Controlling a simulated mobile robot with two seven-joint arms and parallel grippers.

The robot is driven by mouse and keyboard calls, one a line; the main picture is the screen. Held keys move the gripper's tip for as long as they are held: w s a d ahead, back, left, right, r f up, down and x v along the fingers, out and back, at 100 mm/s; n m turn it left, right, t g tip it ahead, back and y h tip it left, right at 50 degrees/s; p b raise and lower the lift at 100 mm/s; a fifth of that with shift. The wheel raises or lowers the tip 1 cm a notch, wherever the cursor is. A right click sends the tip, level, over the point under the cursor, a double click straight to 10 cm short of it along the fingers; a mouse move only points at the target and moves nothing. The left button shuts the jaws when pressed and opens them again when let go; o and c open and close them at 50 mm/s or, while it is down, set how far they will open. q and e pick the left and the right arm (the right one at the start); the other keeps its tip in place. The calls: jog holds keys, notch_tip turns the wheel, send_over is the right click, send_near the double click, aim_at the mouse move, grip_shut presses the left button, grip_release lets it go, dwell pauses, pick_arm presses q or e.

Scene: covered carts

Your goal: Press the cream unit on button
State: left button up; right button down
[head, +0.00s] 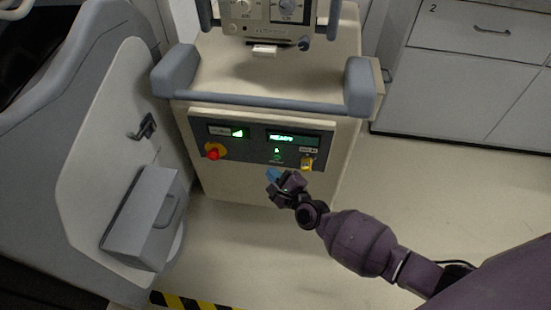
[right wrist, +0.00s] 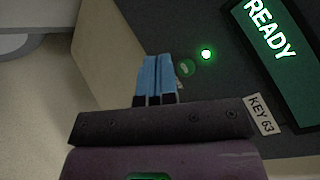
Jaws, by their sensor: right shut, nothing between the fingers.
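The cream unit (head: 230,180) stands ahead of me with a dark control panel (head: 240,146) on its front. On the panel, a small round green button (head: 277,160) sits below a lit green lamp. In the right wrist view the green button (right wrist: 186,68) shows just beside the blue fingertips, near the bright lamp (right wrist: 206,55). My right gripper (head: 272,175) is shut and empty, its blue fingertips (right wrist: 158,78) together, a little below the button in the head view. I cannot tell whether the tips touch the panel. My left gripper is not in view.
The panel also carries a red knob (head: 212,151) on yellow at left, a lit READY display (head: 290,138), and a yellow key switch (head: 307,163) at right. A grey bar (head: 260,102) runs above the panel. A grey cart (head: 110,150) stands left; floor at right is clear.

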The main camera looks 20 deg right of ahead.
aim_at(276, 158)
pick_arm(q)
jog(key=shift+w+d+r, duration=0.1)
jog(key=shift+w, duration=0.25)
pick_arm(e)
jog(key=shift+w+d, duration=0.55)
jog(key=shift+w, duration=0.25)
pick_arm(q)
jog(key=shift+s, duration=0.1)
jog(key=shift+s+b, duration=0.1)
jog(key=shift+b, duration=0.2)
pick_arm(e)
jog(key=shift+w, duration=0.1)
dwell(0.8)
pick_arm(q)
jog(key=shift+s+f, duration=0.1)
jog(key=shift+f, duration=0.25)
pick_arm(e)
jog(key=shift+w+d, duration=0.2)
jog(key=shift+w, duration=0.1)
